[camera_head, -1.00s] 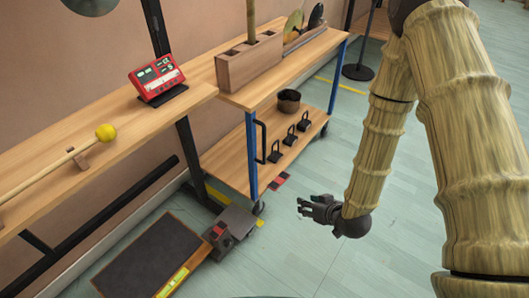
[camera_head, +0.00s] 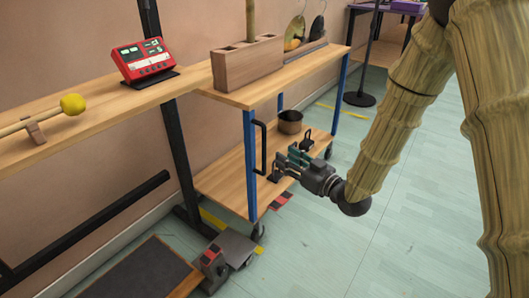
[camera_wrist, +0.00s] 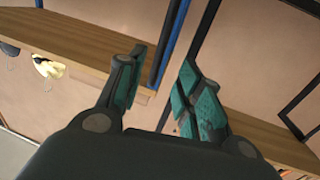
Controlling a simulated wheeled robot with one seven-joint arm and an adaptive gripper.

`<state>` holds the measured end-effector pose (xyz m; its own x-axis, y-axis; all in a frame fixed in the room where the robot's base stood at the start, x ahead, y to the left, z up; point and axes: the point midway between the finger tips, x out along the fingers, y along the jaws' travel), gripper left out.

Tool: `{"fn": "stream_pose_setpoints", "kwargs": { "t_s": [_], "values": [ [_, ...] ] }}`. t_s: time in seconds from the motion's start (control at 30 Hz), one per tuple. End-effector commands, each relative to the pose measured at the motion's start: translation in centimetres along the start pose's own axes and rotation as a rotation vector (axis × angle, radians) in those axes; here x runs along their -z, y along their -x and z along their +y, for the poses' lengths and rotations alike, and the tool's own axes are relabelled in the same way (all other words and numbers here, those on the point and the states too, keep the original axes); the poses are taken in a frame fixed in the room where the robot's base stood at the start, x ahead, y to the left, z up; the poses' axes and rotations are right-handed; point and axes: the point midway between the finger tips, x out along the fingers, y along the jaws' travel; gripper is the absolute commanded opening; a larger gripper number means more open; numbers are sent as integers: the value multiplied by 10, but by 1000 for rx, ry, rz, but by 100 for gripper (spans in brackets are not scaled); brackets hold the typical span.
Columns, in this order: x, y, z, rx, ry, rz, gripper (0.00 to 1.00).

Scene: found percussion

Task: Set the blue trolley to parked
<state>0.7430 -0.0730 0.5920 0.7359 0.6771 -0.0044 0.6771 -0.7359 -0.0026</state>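The blue trolley has wooden shelves and blue posts (camera_head: 250,165). It stands alongside the wall bench, right of it in the head view. A black upright handle (camera_head: 261,147) is at its near end, beside the near blue post. My gripper (camera_head: 281,164) is in front of the lower shelf, just right of the handle, apart from it in the head view. Its fingers are spread and empty. In the wrist view the open fingers (camera_wrist: 162,78) show teal pads, with a blue post (camera_wrist: 171,42) behind the gap. My gripper hides part of the lower shelf.
A brown pot (camera_head: 290,122) and black hooked weights (camera_head: 307,141) are on the lower shelf. A wooden block (camera_head: 245,66) stands on top. A pedal unit (camera_head: 228,252), red floor pieces (camera_head: 282,199) and yellow tape are near the trolley's wheel.

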Motion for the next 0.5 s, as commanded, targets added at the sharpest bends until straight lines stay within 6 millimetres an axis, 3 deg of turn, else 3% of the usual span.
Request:
{"fn": "stream_pose_setpoints", "kwargs": {
  "t_s": [0.17,0.5],
  "values": [
    [1,-12,0,5,4,7,35],
    [-1,-65,0,4,6,7,35]
  ]
}}
